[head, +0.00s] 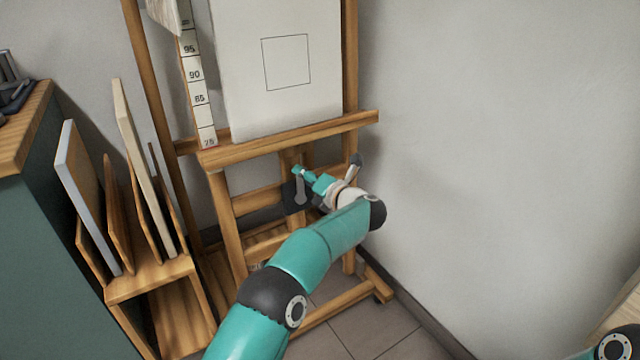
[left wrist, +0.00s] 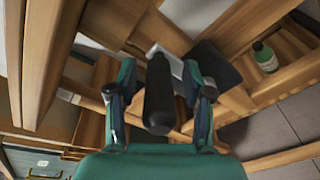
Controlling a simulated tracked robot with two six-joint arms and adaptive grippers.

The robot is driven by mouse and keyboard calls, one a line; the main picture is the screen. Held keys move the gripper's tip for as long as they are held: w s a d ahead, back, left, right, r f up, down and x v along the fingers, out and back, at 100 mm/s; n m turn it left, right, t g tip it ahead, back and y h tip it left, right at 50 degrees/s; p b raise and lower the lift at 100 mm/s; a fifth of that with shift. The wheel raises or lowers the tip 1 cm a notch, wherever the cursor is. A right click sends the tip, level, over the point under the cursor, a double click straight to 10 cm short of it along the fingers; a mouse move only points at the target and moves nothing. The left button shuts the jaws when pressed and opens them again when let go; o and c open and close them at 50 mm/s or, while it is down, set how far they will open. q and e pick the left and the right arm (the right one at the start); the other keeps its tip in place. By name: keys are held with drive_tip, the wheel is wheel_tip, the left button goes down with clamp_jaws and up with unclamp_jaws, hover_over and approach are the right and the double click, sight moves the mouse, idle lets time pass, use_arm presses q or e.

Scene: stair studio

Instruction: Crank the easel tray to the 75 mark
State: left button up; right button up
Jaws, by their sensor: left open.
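The easel tray (head: 290,140) is a wooden ledge across the easel, with a white canvas (head: 270,105) on it. A white number scale (head: 196,85) stands at its left; the lowest number visible, small, looks like 75, just above the tray's edge. Below the tray is the crank's dark housing (head: 293,197), partly covered by my gripper. My left gripper (head: 326,172) is at the crank. In the left wrist view, the black crank handle (left wrist: 158,95) lies between the open fingers of my left gripper (left wrist: 158,92), with gaps on both sides. My right gripper is out of view.
A wooden rack (head: 150,277) with several upright panels stands left of the easel, beside a green cabinet (head: 60,260). A bare wall (head: 500,130) is at the right. A small green bottle (left wrist: 264,57) shows near the easel's lower part.

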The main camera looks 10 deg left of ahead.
use_arm(q)
drive_tip(key=v, duration=1.1)
drive_tip(key=shift+s+d, duration=0.25)
drive_tip(key=shift+s, duration=0.05)
drive_tip(key=shift+f, duration=0.1)
drive_tip(key=shift+a, duration=0.1)
